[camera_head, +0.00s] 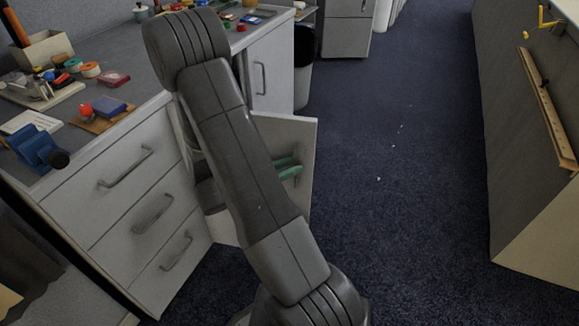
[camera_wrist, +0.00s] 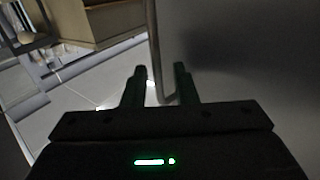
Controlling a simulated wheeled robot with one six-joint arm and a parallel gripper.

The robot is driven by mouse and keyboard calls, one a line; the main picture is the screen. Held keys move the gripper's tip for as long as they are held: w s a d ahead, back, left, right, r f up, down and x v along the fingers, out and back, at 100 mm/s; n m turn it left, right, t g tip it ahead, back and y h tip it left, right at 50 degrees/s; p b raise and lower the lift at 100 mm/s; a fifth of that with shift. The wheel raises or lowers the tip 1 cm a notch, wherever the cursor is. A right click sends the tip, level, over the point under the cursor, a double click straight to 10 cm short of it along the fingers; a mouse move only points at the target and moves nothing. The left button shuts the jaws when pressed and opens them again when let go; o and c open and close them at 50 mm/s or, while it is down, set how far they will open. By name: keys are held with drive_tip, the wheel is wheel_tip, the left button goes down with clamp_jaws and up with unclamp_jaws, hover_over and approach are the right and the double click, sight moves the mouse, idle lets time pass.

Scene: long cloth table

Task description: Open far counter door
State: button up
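The counter (camera_head: 130,165) stands at the left, with a drawer front facing the aisle. Beyond the drawers, a pale door panel (camera_head: 304,150) stands swung out from the counter front; my arm hides part of it and most of the opening. A farther door (camera_head: 272,75) with an upright handle (camera_head: 260,78) looks shut. My gripper's green fingers (camera_head: 287,168) show against the swung-out panel. In the wrist view my gripper (camera_wrist: 163,75) has its fingers apart, with a thin metal handle bar (camera_wrist: 153,45) between them. I cannot tell whether they touch it.
Several small objects and trays cover the counter top (camera_head: 105,45). A dark bin (camera_head: 303,60) and a grey cabinet (camera_head: 347,30) stand beyond.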

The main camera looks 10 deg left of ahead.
drive_tip(key=shift+s, duration=0.1)
drive_tip(key=p+v, duration=0.2)
drive_tip(key=v, duration=1.1)
drive_tip(key=shift+s+a, duration=0.2)
drive_tip(key=shift+a, duration=0.1)
drive_tip(key=shift+d, duration=0.1)
drive_tip(key=shift+b+x, duration=1)
drive_tip(key=shift+x, duration=6)
drive_tip(key=shift+w, duration=0.1)
